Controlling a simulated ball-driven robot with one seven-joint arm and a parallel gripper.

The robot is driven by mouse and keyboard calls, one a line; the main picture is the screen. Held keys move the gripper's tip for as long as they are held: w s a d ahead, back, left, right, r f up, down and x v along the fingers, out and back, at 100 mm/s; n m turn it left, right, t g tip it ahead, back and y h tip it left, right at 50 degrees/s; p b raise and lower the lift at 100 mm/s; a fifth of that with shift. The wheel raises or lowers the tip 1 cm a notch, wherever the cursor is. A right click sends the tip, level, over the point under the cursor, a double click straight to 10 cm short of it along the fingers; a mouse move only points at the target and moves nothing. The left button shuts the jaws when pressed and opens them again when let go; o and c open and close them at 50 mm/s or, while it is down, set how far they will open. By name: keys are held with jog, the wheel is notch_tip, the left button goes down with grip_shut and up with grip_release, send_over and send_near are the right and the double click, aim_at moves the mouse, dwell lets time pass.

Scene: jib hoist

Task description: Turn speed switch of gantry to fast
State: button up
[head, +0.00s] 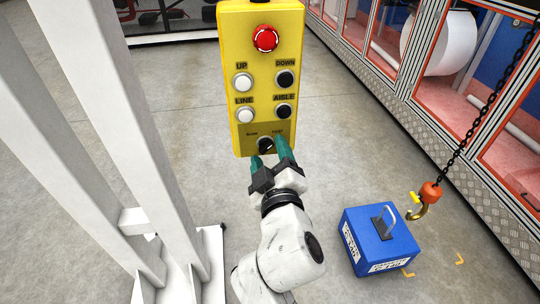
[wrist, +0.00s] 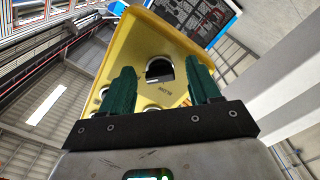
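The yellow pendant (head: 262,60) hangs upright in the upper middle of the head view. Its black speed switch (head: 265,145) sits at the bottom, between a label at left and one at right, both too small to read surely. I cannot tell which way the knob points. My gripper (head: 269,150) is just below and in front of the switch, with its green fingers apart. In the wrist view the switch (wrist: 160,70) shows between the two open fingers (wrist: 160,66); contact is not visible. The fingers partly cover the pendant's lower face.
Above the switch are a red stop button (head: 265,38) and UP, DOWN, LINE and AISLE buttons. A blue weight (head: 378,240) stands on the floor at right beside a hanging hook (head: 418,210). White posts (head: 120,130) stand at left. A cabinet wall runs along the right.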

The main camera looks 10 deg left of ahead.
jog(key=shift+s, duration=0.1)
jog(key=v, duration=1)
jog(key=shift+s, duration=0.3)
jog(key=shift+d, duration=0.15)
